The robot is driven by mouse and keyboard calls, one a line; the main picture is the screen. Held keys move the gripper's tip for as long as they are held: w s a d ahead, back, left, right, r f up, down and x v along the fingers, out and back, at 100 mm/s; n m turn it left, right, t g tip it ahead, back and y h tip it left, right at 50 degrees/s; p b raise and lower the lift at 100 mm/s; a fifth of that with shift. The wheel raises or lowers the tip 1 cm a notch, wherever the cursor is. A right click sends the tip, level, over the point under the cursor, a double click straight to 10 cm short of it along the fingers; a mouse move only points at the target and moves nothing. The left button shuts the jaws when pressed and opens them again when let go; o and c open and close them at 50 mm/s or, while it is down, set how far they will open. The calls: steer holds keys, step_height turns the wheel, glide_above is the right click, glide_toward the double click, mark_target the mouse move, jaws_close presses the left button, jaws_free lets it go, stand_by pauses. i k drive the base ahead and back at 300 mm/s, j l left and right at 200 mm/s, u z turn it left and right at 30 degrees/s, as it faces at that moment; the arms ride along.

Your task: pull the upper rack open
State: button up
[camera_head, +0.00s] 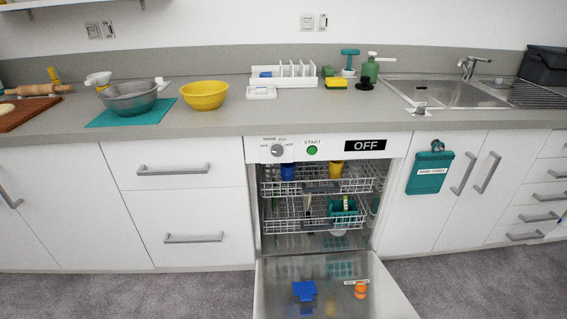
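The dishwasher's upper rack (317,186) is a wire rack near the top of the open cavity. It appears to sit inside the housing, below the control panel (320,148). A blue cup (288,172) stands at its left and a yellow cup (336,170) near its middle. A dark grey part shows at the middle of its front edge. The lower rack (285,225) is below it and holds a teal basket (342,212). The dishwasher door (335,275) is folded down in front. My gripper is not in view.
A blue object (304,290) and an orange object (360,289) are on the lowered door. Grey floor (130,295) beside the door is clear.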

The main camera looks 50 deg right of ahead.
mark_target(321, 189)
steer(key=i+l+z, duration=0.2)
steer(key=z, duration=0.15)
steer(key=i+l+z, duration=0.2)
steer(key=l+z, duration=0.15)
steer(key=i+l+z, duration=0.35)
steer(key=k+j, duration=0.1)
